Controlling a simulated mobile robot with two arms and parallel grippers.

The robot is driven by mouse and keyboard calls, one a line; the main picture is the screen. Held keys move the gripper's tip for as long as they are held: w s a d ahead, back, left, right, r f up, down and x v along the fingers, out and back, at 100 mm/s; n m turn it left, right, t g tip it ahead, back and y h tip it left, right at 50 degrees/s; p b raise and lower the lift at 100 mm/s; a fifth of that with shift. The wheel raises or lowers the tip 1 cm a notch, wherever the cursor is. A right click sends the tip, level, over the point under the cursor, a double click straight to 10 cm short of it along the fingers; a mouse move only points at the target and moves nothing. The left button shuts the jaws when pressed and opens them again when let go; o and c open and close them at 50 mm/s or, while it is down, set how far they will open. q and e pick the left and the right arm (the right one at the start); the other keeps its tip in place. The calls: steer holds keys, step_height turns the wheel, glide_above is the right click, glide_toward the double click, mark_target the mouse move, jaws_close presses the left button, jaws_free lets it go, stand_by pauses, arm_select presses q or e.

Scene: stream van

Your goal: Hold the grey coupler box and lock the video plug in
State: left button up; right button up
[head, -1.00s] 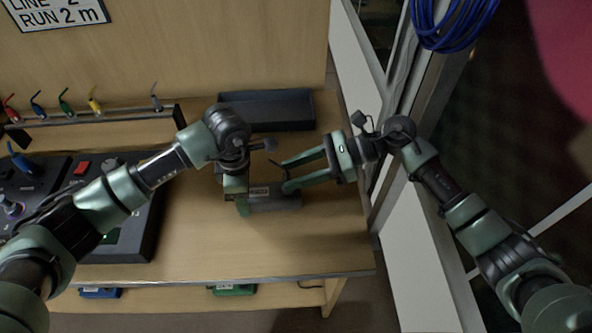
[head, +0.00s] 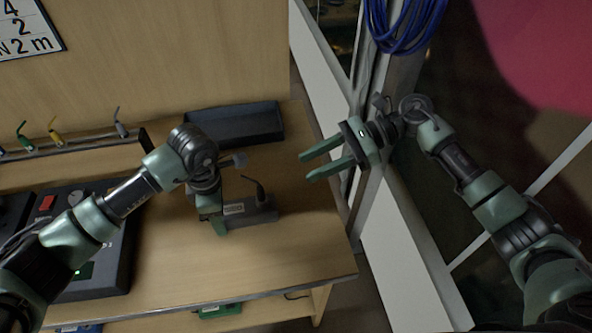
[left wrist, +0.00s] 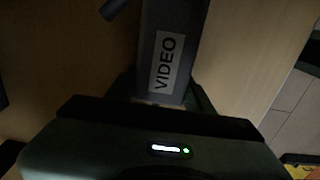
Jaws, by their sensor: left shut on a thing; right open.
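The grey coupler box (head: 262,216) lies on the wooden bench, with a pale label on its top. In the left wrist view the coupler box (left wrist: 150,45) has a label reading VIDEO. My left gripper (head: 226,215) is shut on its left end; its jaws (left wrist: 165,98) partly hide that end. A dark rounded piece (left wrist: 114,8) beside the box shows at the wrist view's top edge. I cannot tell if the plug is locked. My right gripper (head: 305,168) is open and empty, right of the plug and apart from it.
A dark open tray (head: 236,126) sits behind the box. A rack (head: 90,151) with coloured plugs and a dark control panel (head: 105,260) are to the left. Blue cable coils (head: 402,25) hang by the door frame at right. Bench in front of the box is clear.

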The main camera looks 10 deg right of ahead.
arm_select(q)
steer(key=o, duration=1.7)
step_height(320, 180, up, 11)
steer(key=shift+r, duration=0.5)
